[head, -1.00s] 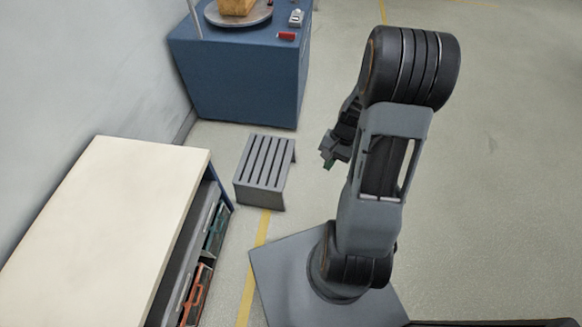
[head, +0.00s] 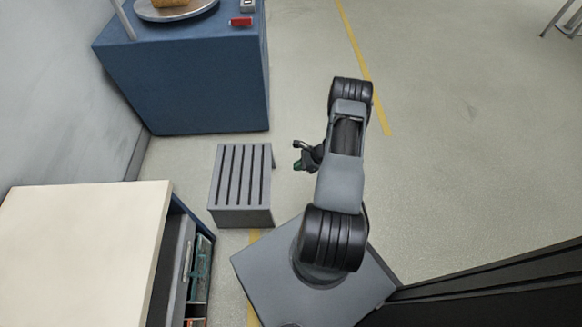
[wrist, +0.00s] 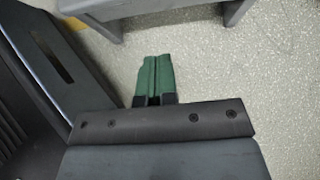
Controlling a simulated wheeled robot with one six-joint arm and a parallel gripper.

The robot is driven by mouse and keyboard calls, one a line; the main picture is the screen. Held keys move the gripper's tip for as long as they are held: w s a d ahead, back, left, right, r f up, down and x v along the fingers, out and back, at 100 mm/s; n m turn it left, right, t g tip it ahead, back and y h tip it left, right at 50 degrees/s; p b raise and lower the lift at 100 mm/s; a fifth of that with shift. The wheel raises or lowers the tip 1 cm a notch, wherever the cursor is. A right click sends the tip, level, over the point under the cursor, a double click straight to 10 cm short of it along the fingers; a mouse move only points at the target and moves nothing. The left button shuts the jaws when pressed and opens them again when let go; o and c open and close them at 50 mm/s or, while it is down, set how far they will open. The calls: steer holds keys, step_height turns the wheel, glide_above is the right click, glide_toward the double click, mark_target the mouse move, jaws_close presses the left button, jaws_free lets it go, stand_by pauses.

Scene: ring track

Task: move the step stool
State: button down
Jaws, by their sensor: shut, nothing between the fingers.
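The step stool (head: 242,180) is grey with a slatted top and stands upright on the floor, left of my arm in the head view. Part of its grey side and a leg show along the top of the wrist view (wrist: 140,9). My gripper (head: 299,160) is just right of the stool, apart from it. In the wrist view my gripper's green fingertips (wrist: 153,76) are together with nothing between them, pointing toward the stool, with bare floor in the gap.
A blue cabinet (head: 190,90) with a round plate (head: 176,12) and a red item (head: 240,21) stands behind the stool. A cream-topped bench (head: 80,250) with drawers is at left. A black panel (head: 490,290) is at lower right. Open floor (head: 460,130) lies to the right.

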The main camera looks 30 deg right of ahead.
steer(key=w+a+f+b, duration=0.3)
steer(key=w+a+f, duration=0.2)
steer(key=a, duration=0.3)
steer(key=shift+f+b, duration=0.25)
steer(key=shift+b, duration=0.1)
steer(key=shift+s, duration=0.1)
